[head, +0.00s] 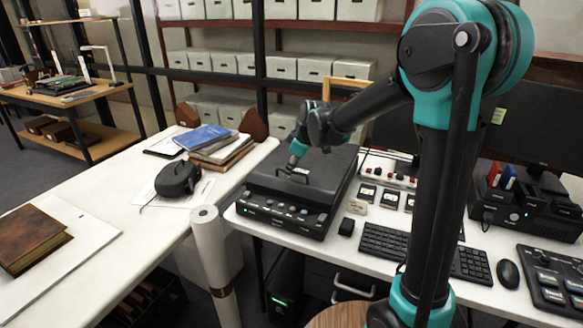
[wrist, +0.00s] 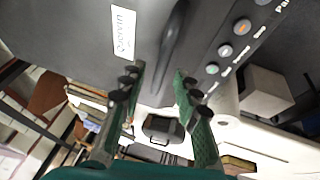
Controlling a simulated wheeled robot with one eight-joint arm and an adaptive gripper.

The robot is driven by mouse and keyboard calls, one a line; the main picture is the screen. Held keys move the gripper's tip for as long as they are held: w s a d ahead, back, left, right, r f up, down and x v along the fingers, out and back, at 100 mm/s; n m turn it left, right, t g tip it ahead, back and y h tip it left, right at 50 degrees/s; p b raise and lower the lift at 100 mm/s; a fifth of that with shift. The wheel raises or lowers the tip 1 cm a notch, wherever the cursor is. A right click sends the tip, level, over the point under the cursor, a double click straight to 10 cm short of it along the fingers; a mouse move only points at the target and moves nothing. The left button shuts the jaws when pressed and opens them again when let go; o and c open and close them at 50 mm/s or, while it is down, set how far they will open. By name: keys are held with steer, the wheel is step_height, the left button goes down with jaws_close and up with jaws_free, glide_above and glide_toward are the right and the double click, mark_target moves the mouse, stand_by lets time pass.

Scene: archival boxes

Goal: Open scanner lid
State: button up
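The black scanner (head: 268,210) stands on the white desk, with a row of buttons along its front. Its dark lid (head: 325,165) lies flat and shut. A dark handle (wrist: 174,45) on the lid shows in the wrist view, beside a white label (wrist: 123,32). My gripper (head: 294,166) is over the lid at the handle, pointing down. In the wrist view, my gripper's two green fingers (wrist: 159,72) are apart, with the handle's near end in line with the gap. I cannot tell whether they touch it.
A keyboard (head: 385,243), a mouse (head: 508,274) and small devices lie right of the scanner. A rolled paper tube (head: 210,250) stands at the desk's left edge. The left table (head: 120,235) holds books (head: 215,145) and a black device (head: 177,178). Boxed shelves stand behind.

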jaws_close()
steer(key=shift+r, duration=0.1)
stand_by(0.4)
